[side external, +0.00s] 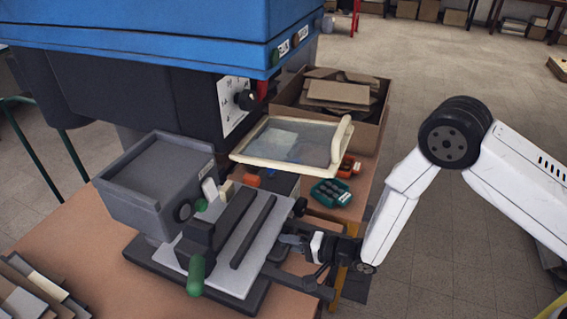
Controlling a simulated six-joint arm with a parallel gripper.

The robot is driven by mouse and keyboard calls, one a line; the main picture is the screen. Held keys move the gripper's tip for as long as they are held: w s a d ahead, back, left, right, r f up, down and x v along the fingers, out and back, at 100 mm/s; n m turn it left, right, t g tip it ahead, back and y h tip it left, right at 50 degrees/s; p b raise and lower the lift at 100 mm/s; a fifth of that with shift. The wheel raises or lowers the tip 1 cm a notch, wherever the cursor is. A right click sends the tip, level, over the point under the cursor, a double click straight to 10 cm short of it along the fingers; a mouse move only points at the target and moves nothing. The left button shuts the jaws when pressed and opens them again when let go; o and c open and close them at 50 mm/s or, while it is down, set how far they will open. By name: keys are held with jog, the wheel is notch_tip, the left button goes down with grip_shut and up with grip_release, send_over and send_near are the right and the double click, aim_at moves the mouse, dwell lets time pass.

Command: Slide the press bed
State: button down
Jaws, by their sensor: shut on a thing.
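The press bed (214,274) is a light grey plate with dark bars across it. It lies on a dark base on the brown table, in front of a grey box-shaped housing. A green handle (196,276) stands at its front end. My gripper (287,241) is at the right edge of the bed, reaching in from the right, and is shut on the bed's edge. The fingertips are small and dark here, and the exact contact is hard to see.
A large blue-topped machine (155,32) fills the upper left. A cream-framed tray (243,153) and a carton of brown pieces (371,126) lie behind the bed. A teal tray of dark items (331,192) is near the table's right edge. Stacked sheets lie at lower left.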

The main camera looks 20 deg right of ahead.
jog(key=shift+w+a, duration=0.15)
jog(key=shift+a, duration=0.05)
jog(key=c, duration=0.6)
grip_release()
jog(key=shift+v, duration=3.95)
